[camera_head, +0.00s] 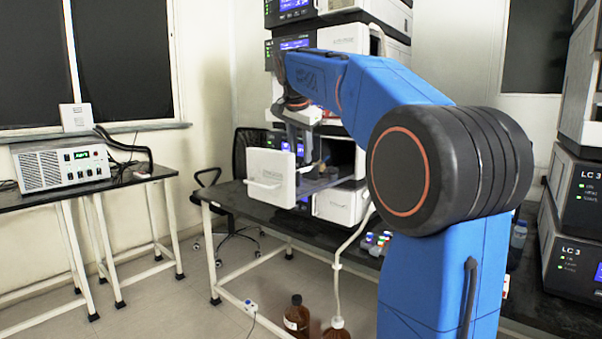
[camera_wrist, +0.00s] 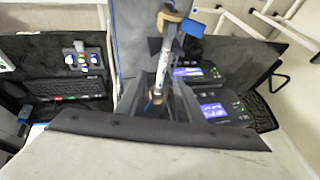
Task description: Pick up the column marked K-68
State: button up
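My gripper (camera_head: 303,158) reaches down into the open bay of the middle instrument stack in the head view. Dark finger shapes lie close around the column in the wrist view, but I cannot tell whether they touch it. A white open door (camera_head: 270,177) stands just left of my gripper.
Instrument stacks stand at the centre and right, including an LC 3 unit (camera_head: 577,190). The black bench (camera_head: 228,194) carries small coloured-cap vials (camera_head: 376,240). Brown bottles (camera_head: 297,316) stand on the floor. A side table with a grey power box (camera_head: 62,165) is at left.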

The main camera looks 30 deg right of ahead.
jog(key=shift+x, duration=2.85)
jog(key=shift+w+r, duration=0.1)
jog(key=shift+w, duration=0.1)
grip_shut()
